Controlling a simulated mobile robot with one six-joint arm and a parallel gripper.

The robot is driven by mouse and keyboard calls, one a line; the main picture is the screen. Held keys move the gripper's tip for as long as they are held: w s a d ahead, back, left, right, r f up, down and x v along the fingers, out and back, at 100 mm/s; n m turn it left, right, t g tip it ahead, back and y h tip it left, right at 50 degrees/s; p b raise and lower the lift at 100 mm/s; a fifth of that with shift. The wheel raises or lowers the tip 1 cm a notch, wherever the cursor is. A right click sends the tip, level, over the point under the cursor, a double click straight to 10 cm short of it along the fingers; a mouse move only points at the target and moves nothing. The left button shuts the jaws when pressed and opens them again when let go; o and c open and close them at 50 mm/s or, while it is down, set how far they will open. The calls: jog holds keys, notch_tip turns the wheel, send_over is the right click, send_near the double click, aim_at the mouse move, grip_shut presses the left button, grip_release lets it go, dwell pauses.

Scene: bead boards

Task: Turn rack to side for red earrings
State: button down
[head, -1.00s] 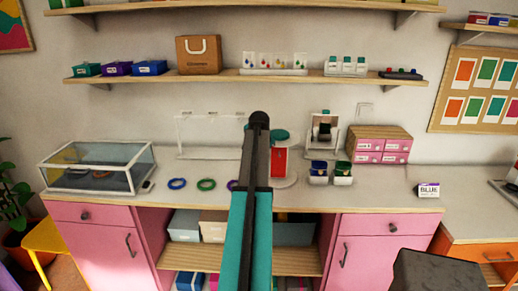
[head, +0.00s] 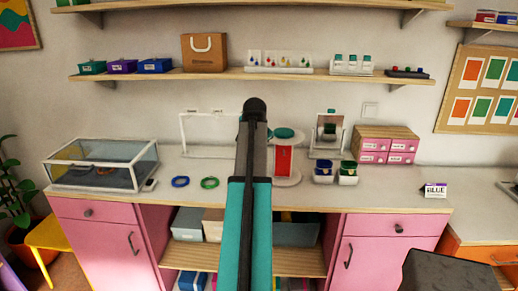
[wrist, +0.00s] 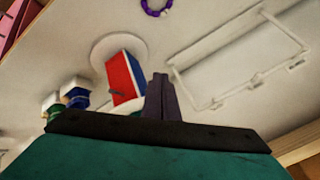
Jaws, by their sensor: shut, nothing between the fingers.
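The rack (head: 283,161) stands on a round pale base on the counter. In the head view it shows a red face, partly hidden by my arm, with a teal top above it. In the wrist view the rack (wrist: 121,78) shows a red face and a narrower blue face. My gripper (wrist: 160,82) is shut and empty, close beside the rack's right side in the wrist view; I cannot tell whether it touches. My arm hides the gripper in the head view. Small earrings on white cards (head: 280,61) stand on the wall shelf, one of them red.
A white frame stand (head: 210,130) is left of the rack, and also shows in the wrist view (wrist: 240,60). Blue and green boxes (head: 335,172) and a mirror stand (head: 328,133) are right of it. Rings (head: 210,183) and a glass case (head: 102,165) lie left.

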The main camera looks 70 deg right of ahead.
jog(key=shift+w+a+r, duration=0.2)
jog(key=shift+a+r, duration=0.4)
jog(key=shift+r, duration=0.15)
